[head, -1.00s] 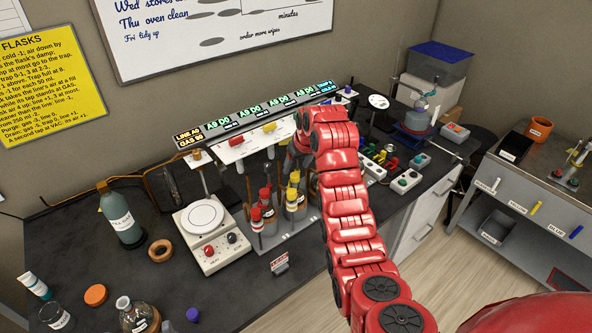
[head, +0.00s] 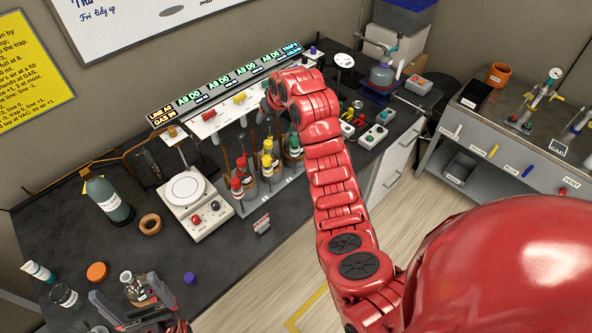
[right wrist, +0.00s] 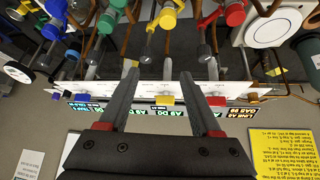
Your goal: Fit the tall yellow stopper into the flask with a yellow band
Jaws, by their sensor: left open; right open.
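Yellow stopper pieces (head: 268,145) stand in the row of glassware at the bench's front, between red and green ones; I cannot tell which is the tall one. A yellow-topped piece also shows at the top of the right wrist view (right wrist: 166,17). The yellow-banded flask is not clearly distinguishable. My right gripper (right wrist: 160,78) is open and empty, its fingers pointing toward the white tap panel and the glassware beyond. In the head view my red arm mostly hides it.
The white panel (head: 215,119) with coloured taps stands behind the glassware. A hotplate (head: 187,190), a green bottle (head: 108,199), a cork ring (head: 150,224), an orange lid (head: 97,271) and a purple stopper (head: 190,277) are on the left bench. Bare bench lies between them.

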